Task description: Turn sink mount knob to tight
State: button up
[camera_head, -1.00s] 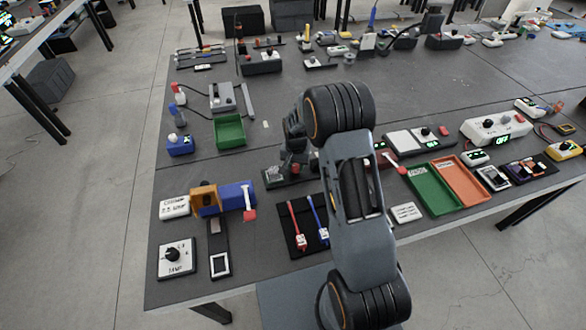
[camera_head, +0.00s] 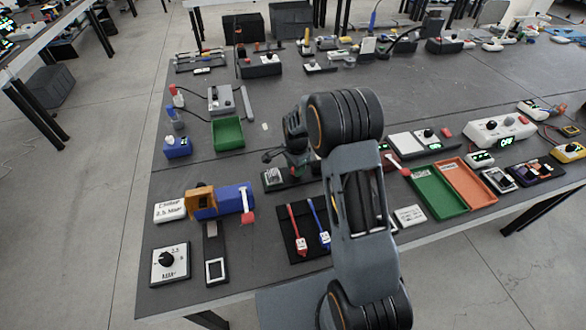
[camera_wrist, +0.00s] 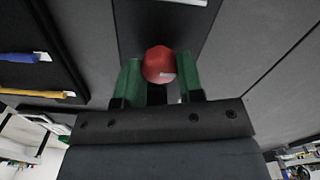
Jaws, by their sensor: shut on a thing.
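The knob (camera_wrist: 160,64) is round and red with a small pale mark on its face. In the wrist view it sits between the two green fingers of my gripper (camera_wrist: 158,82), which are shut on it from both sides. It stands over a dark plate (camera_wrist: 163,22), the sink mount as far as I can tell. In the head view my gripper (camera_head: 292,160) is low over the small dark mount (camera_head: 275,178) in the middle of the bench. My arm hides part of the mount there, and the knob is not clear.
A black mat (camera_head: 292,246) with red and blue tools lies in front of the mount. A green tray (camera_head: 228,133) stands to the left. Green (camera_head: 432,190) and orange (camera_head: 470,183) trays lie to the right.

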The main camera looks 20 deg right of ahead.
jog(key=shift+s+m, duration=0.1)
jog(key=shift+m, duration=0.3)
jog(key=o, duration=0.9)
jog(key=shift+r, duration=0.1)
notch_tip(320, 180, up, 14)
jog(key=shift+f, duration=0.2)
dwell(0.5)
